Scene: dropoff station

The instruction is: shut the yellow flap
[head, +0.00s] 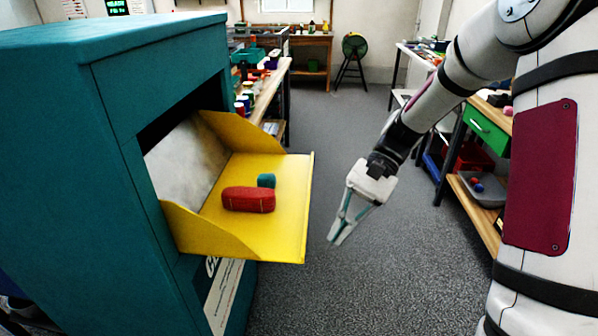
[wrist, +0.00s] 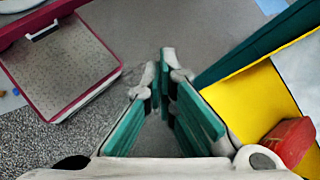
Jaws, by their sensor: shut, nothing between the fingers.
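The yellow flap (head: 283,215) is folded down and open at the front of the teal dropoff box (head: 60,160), with upright side cheeks. A red, rounded case (head: 248,200) and a small teal object (head: 266,180) lie on it. My gripper (head: 335,240) is shut and empty, pointing down to the right of the flap's outer edge, apart from it. In the wrist view the fingers (wrist: 166,68) show in the middle. Part of the flap (wrist: 242,105) and the red case (wrist: 290,140) show at the right.
A long bench (head: 268,88) with small items stands behind the box. A workbench with a green drawer (head: 486,131) and a grey tray (head: 482,189) stands at the right. A green round fan (head: 354,46) stands at the back. The grey floor (head: 330,130) between is clear.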

